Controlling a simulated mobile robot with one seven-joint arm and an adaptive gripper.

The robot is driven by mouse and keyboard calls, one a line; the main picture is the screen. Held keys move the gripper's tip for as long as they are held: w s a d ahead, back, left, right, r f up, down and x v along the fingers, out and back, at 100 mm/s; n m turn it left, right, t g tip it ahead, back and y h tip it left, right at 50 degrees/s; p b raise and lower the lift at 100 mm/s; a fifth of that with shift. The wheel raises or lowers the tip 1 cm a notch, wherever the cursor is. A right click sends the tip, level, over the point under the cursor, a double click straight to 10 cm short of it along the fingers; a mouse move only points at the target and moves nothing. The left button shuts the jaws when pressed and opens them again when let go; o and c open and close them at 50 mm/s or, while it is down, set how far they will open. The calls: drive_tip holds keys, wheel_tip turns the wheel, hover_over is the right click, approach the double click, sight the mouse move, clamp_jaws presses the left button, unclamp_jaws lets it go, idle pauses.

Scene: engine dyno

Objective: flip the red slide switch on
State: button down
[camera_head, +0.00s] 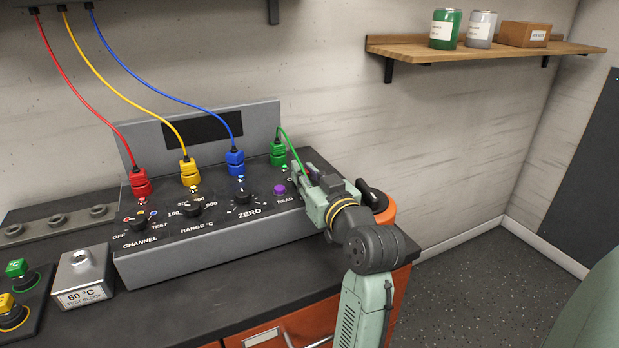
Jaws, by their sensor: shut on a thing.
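No red slide switch can be made out in this view. The dark sloped console (205,255) carries the CHANNEL knob (138,221), the RANGE knob (191,209), the ZERO knob (243,196) and a purple READ button (279,191). My gripper (294,181) reaches over the console's right end, just right of the READ button. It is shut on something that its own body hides. A label beside it is partly covered. A thin green cable (296,150) runs from the green connector (277,153) down behind my gripper.
Red (140,182), yellow (190,172) and blue (235,162) connectors with hanging cables stand along the console's back. A test block (84,278) sits at left. A wooden shelf (580,47) holds two cans and a box. The floor at right is clear.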

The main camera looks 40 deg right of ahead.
drive_tip(key=c, duration=1.5)
unclamp_jaws()
drive_tip(key=shift+w, duration=0.1)
drive_tip(key=v, duration=1.2)
drive_tip(key=shift+d, duration=0.1)
